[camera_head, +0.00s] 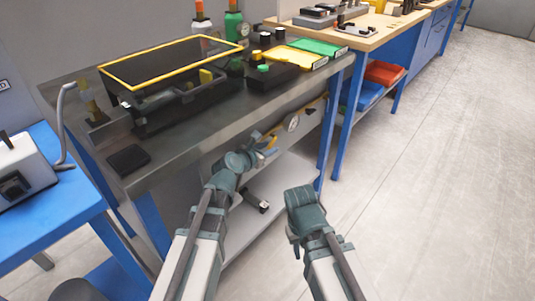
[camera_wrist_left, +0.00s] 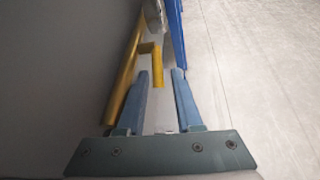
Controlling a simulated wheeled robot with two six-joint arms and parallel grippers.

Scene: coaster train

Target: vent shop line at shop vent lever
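A yellow lever-like part (camera_wrist_left: 155,52) shows in the left wrist view, standing out from a yellow pipe (camera_wrist_left: 126,85) just beyond and partly between my fingertips. In the head view the yellow pipe (camera_head: 315,104) runs along the bench's front, with a round gauge (camera_head: 293,123) on it. My left gripper (camera_head: 268,140) is at the bench front, left of the gauge; the left wrist view shows its blue fingers (camera_wrist_left: 160,72) open, with nothing gripped. I cannot tell whether they touch the lever.
The steel bench (camera_head: 215,130) carries a yellow-rimmed black bin (camera_head: 150,112), bottles and small trays. A lower shelf (camera_head: 285,185) lies under it. A blue table (camera_head: 50,205) stands at left, a wooden workbench (camera_head: 365,38) behind. Open floor (camera_head: 440,170) lies at right.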

